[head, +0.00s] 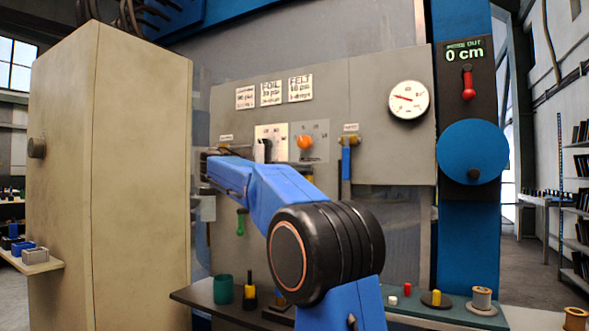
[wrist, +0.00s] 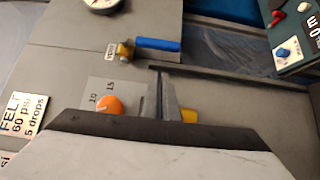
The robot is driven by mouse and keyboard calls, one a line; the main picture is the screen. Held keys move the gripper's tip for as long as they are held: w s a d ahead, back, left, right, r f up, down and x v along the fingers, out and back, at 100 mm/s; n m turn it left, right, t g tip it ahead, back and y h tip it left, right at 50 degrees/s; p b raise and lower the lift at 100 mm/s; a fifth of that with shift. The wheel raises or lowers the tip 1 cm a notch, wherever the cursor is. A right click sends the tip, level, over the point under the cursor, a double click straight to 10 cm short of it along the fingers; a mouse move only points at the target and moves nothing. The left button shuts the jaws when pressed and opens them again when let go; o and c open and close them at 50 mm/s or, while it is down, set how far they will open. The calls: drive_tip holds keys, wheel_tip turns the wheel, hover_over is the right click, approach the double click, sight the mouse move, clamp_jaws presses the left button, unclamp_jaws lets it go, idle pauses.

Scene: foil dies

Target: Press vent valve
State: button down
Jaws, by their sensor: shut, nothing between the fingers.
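A valve with a brass body and a blue handle (head: 346,163) is on the grey panel, right of the orange knob, under a small label (head: 351,127). The handle hangs down in the head view. In the wrist view the blue handle (wrist: 158,45) lies beyond my fingertips, clear of them. My gripper (wrist: 160,82) is shut and empty, in front of the panel beside the orange knob (wrist: 110,104). In the head view my own arm hides most of it.
A yellow part (wrist: 189,115) shows partly hidden beside my fingers. A round gauge (head: 409,99) is at the panel's upper right. A green-handled part (head: 240,222) hangs below my arm. Spools (head: 482,299) and small pieces stand on the bench. A beige cabinet (head: 110,170) stands at left.

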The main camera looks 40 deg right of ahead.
sight(346, 164)
drive_tip(key=s+d, duration=0.5)
drive_tip(key=d, duration=0.1)
drive_tip(key=shift+s+d, duration=0.2)
drive_tip(key=shift+s, duration=0.15)
drive_tip(key=shift+d+f, duration=0.1)
